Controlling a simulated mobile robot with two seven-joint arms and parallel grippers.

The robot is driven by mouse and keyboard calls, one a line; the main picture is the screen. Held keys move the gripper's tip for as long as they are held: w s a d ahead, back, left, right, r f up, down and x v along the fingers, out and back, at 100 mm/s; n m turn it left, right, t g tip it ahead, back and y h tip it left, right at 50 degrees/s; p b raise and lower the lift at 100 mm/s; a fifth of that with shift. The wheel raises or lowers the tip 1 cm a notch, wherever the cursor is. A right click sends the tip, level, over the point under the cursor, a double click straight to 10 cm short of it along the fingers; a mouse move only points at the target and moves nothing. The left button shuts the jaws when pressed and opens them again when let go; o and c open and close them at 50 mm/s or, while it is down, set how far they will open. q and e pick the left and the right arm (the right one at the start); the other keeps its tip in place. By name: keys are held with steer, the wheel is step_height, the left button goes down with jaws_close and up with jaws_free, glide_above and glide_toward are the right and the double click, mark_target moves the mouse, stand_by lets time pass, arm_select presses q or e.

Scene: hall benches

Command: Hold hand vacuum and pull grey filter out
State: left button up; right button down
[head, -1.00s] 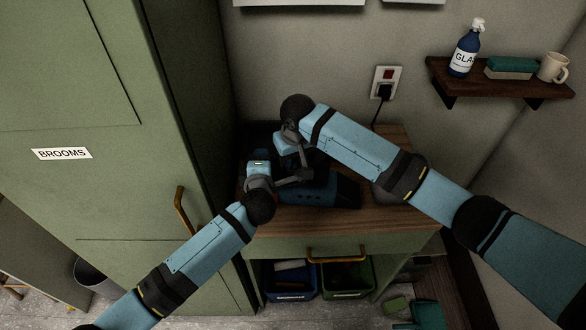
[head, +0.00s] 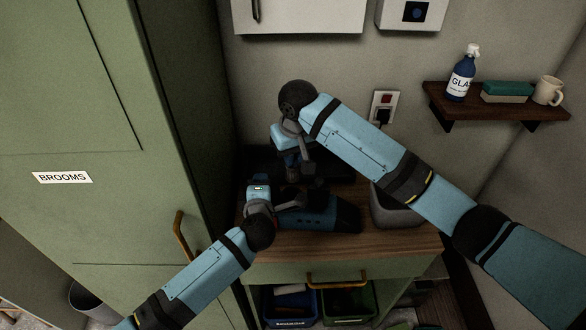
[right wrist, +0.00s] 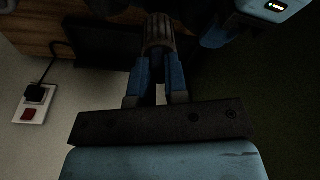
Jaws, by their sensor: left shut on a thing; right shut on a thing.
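The blue and dark hand vacuum (head: 335,214) lies on the wooden top of the green cabinet in the head view. My left gripper (head: 272,210) is shut on its left part. My right gripper (head: 303,168) is above and behind the vacuum, pointing down. In the right wrist view its blue fingers (right wrist: 159,92) are shut on the ribbed grey filter (right wrist: 159,35). The filter appears clear of the vacuum's body, but dark shading hides how close they are in the head view.
A grey open bin (head: 398,212) stands right of the vacuum, partly under my right arm. A dark tray (head: 258,164) lies at the back left. A wall socket (head: 385,106) with a plugged cord is behind. The tall green broom cupboard (head: 185,130) bounds the left side.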

arm_select(q)
steer(key=shift+r, duration=0.15)
arm_select(e)
steer(key=shift+r, duration=3)
arm_select(q)
steer(key=o, duration=0.9)
